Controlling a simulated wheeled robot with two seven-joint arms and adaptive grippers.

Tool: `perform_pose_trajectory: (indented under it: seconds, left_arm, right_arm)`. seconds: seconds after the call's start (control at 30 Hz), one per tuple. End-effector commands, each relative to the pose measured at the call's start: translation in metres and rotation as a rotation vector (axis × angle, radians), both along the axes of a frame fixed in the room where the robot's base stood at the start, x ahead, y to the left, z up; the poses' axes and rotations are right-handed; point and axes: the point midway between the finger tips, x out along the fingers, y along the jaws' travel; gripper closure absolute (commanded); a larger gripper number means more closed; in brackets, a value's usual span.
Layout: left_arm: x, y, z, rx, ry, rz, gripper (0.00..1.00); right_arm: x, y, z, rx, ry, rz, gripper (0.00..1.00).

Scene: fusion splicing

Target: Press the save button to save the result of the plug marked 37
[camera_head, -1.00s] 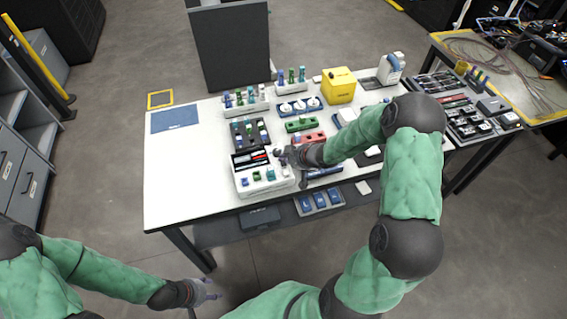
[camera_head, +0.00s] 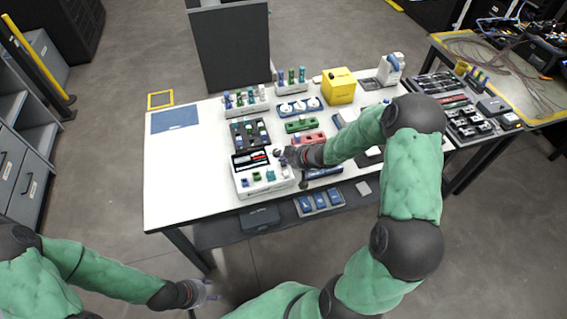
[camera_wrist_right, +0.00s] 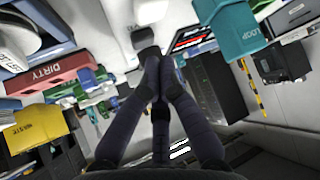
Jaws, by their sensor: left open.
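A white splicer-like device (camera_head: 262,186) stands at the table's front edge, with a dark screen (camera_head: 249,158) and several coloured plugs along its front. My right gripper (camera_head: 284,157) is at its right side, close beside the screen. In the right wrist view its fingers (camera_wrist_right: 153,56) are together with nothing visible between them. Their tips meet or nearly meet a small dark button-like block (camera_wrist_right: 145,38); contact cannot be told. A teal piece marked LOOP (camera_wrist_right: 243,30) is to the right. No save label or number 37 is legible. My left gripper (camera_head: 212,291) is open and empty, below the table.
Behind the device are a dark rack of plugs (camera_head: 249,133), a green block (camera_head: 300,125), a red block (camera_head: 309,138) and a yellow box (camera_head: 339,86). The white table's left part (camera_head: 190,180) is clear, with a blue mat (camera_head: 174,119) behind.

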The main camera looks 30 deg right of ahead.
Motion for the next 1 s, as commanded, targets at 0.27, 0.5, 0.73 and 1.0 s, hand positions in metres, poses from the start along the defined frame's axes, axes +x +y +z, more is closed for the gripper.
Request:
perform_pose_trajectory:
  seconds: [0.27, 0.5, 0.73, 1.0]
  left_arm:
    - [0.000, 0.000, -0.003, 0.000, 0.000, 0.000, 0.47]
    - [0.000, 0.000, -0.003, 0.000, 0.000, 0.000, 0.47]
    - [0.000, 0.000, -0.004, 0.000, 0.000, 0.000, 0.47]
    - [0.000, 0.000, -0.005, 0.000, 0.000, 0.000, 0.47]
  right_arm:
    - [0.000, 0.000, -0.007, 0.000, 0.001, 0.001, 1.00]
    - [0.000, 0.000, -0.008, 0.000, 0.000, 0.000, 1.00]
    - [0.000, 0.000, -0.009, 0.000, 0.000, 0.000, 1.00]
    - [0.000, 0.000, -0.011, 0.001, 0.000, -0.001, 1.00]
